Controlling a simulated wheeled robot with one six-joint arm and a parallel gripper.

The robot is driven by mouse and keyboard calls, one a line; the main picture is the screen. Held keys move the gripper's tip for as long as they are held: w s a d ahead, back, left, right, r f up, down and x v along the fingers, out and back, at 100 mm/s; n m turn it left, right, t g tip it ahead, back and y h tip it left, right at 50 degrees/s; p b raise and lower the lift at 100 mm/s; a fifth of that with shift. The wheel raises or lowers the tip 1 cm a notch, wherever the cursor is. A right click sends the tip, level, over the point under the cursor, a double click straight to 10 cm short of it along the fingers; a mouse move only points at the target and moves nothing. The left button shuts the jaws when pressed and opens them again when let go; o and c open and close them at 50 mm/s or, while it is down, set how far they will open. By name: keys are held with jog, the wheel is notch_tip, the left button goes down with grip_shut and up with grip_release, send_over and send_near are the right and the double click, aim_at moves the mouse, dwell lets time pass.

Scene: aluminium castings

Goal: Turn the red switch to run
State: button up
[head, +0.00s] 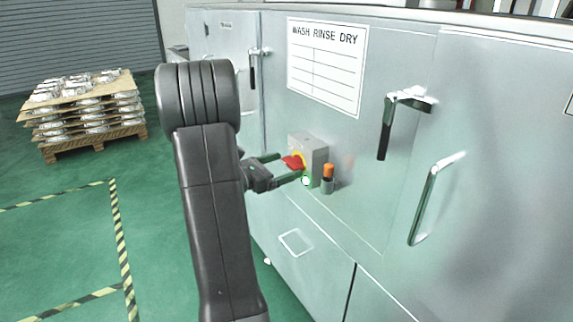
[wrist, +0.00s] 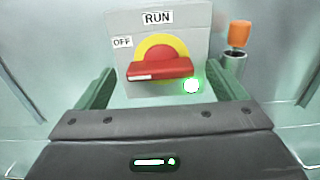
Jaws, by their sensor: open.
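The red switch (wrist: 160,70) is a red bar handle on a yellow disc, mounted on a grey box (head: 318,158) on the machine's front. In the wrist view the handle lies nearly level, with a white mark at its left end, below the OFF label (wrist: 122,42). The RUN label (wrist: 157,18) is above the disc. The switch also shows in the head view (head: 294,162). My gripper (head: 285,167) is open, its two fingers spread to either side of the handle. I cannot tell whether they touch it.
An orange-topped item (head: 328,172) sits in a small holder just right of the switch box. Door handles (head: 386,125) and (head: 430,200) stick out from the machine to the right. A pallet of castings (head: 85,110) stands at the left on open green floor.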

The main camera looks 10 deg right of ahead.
jog(key=shift+x, duration=0.85)
jog(key=c, duration=1)
